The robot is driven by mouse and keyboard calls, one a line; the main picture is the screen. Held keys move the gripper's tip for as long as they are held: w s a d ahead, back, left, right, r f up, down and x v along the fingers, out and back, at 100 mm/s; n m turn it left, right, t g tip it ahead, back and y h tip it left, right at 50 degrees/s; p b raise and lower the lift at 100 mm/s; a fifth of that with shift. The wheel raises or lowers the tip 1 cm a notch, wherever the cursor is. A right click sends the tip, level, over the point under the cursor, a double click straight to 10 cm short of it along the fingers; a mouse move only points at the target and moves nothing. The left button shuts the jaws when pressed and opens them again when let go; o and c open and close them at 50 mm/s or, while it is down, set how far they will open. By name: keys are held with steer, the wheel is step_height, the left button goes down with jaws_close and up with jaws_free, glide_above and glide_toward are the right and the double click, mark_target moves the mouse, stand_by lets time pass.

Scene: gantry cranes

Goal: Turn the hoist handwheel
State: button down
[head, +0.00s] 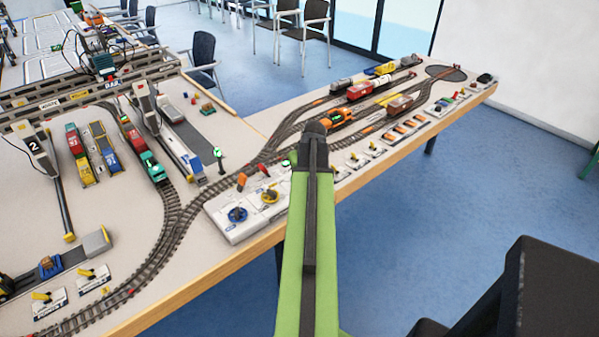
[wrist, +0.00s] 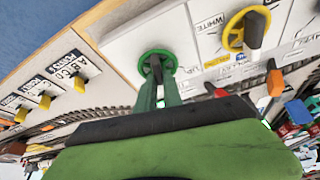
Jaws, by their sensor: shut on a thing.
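A green handwheel (wrist: 146,58) sits on the white control panel (wrist: 120,42) in the wrist view. My gripper (wrist: 158,72) reaches down onto it, with two green fingers shut on the dark grip at its middle. A yellow handwheel (wrist: 233,38) with a dark grip is to its right; it also shows in the head view (head: 269,196). A blue handwheel (head: 237,214) is farther left in the head view. My arm hides the green handwheel and the fingertips there. I cannot read which wheel is labelled hoist.
An orange lever (wrist: 275,82) and a red lever (head: 262,169) stand on the panel close to the wheels. Several yellow point levers (wrist: 44,102) and curved track (head: 170,220) lie nearby. The table's wooden edge (head: 235,262) is close, with open floor beyond.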

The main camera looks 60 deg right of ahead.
steer(key=shift+m, duration=0.6)
steer(key=c, duration=1.5)
jaws_free()
steer(key=p+v, duration=1)
steer(key=v, duration=0.1)
steer(key=p+v, duration=0.6)
steer(key=shift+w+a+r, duration=0.25)
steer(key=shift+w+a, duration=0.05)
